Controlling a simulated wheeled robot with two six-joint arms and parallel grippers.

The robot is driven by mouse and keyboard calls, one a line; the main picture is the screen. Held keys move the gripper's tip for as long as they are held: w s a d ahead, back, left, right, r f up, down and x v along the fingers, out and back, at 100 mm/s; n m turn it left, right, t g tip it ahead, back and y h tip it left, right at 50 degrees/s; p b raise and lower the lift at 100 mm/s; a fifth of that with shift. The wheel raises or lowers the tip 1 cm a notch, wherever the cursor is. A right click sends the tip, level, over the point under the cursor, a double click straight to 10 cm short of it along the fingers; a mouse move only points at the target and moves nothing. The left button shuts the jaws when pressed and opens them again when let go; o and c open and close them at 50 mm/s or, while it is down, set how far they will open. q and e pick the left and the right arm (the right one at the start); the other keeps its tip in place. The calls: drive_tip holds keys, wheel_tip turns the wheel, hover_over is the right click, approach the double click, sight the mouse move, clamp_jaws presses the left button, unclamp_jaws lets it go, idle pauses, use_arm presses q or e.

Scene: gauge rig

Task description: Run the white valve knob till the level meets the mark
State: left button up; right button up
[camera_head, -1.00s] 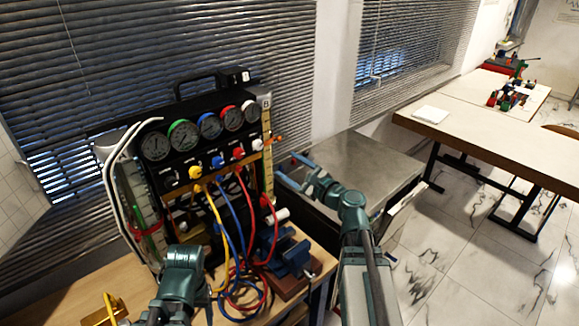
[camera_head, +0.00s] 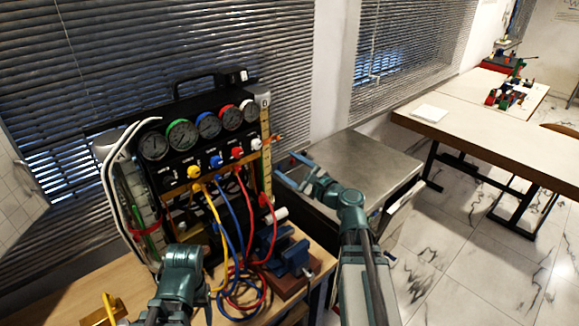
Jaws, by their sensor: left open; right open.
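The white valve knob (camera_head: 257,144) is at the right end of the row of coloured knobs on the black gauge panel (camera_head: 180,172). A white-rimmed gauge (camera_head: 249,110) is above it. A pale scale strip (camera_head: 267,172) runs down the panel's right edge, with an orange-red pointer (camera_head: 277,138) beside it; the liquid level is too small to read. My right gripper (camera_head: 286,170) is open and empty, right of the strip and apart from the knob. My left gripper (camera_head: 186,250) is low in front of the panel; its fingers are hard to make out.
Yellow, blue and red hoses (camera_head: 238,225) hang from the panel and coil on the wooden bench (camera_head: 75,290). A blue vise (camera_head: 293,258) stands right of them. A yellow bracket (camera_head: 105,311) is at front left. A metal-topped cabinet (camera_head: 365,165) is at right.

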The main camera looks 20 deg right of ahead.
sight(258, 145)
idle(0.6)
drive_tip(key=n, duration=2.8)
drive_tip(key=shift+w+n, duration=0.25)
drive_tip(key=shift+n, duration=0.15)
drive_tip(key=x, duration=1.4)
drive_tip(key=shift+s, duration=0.1)
clamp_jaws()
